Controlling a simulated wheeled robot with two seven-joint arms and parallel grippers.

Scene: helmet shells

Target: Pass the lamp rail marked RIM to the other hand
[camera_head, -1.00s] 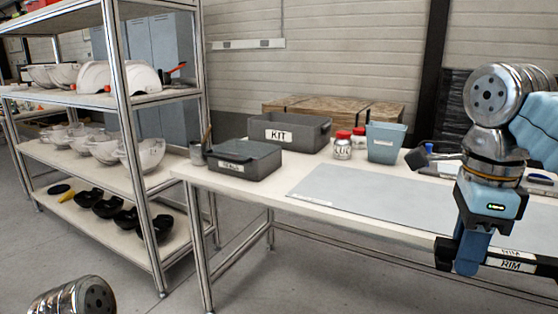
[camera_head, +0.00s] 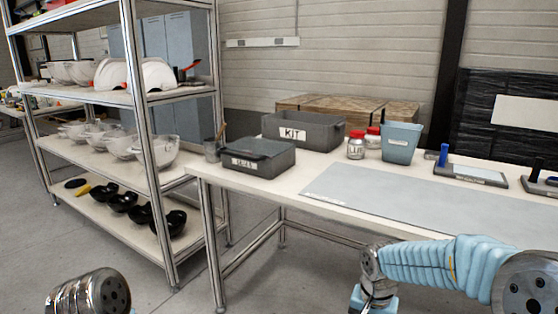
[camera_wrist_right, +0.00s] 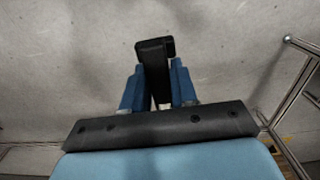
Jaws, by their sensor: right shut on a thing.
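The lamp rail (camera_wrist_right: 154,52) is a dark bar seen nearly end-on in the right wrist view. My right gripper (camera_wrist_right: 157,72) is shut on it, with a blue finger on each side. The RIM label does not show in either view now. In the head view my right forearm bends down past the bottom edge, so the rail and the jaws are out of that picture. Only a metal joint of my left arm shows at the bottom left, and my left gripper is out of view.
The white table with a grey mat (camera_head: 420,200) stands ahead. On it are a KIT bin (camera_head: 303,130), a lidded grey box (camera_head: 257,157), jars and a blue bin (camera_head: 401,142). A shelf rack (camera_head: 150,150) with helmet shells stands left. Floor before the table is open.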

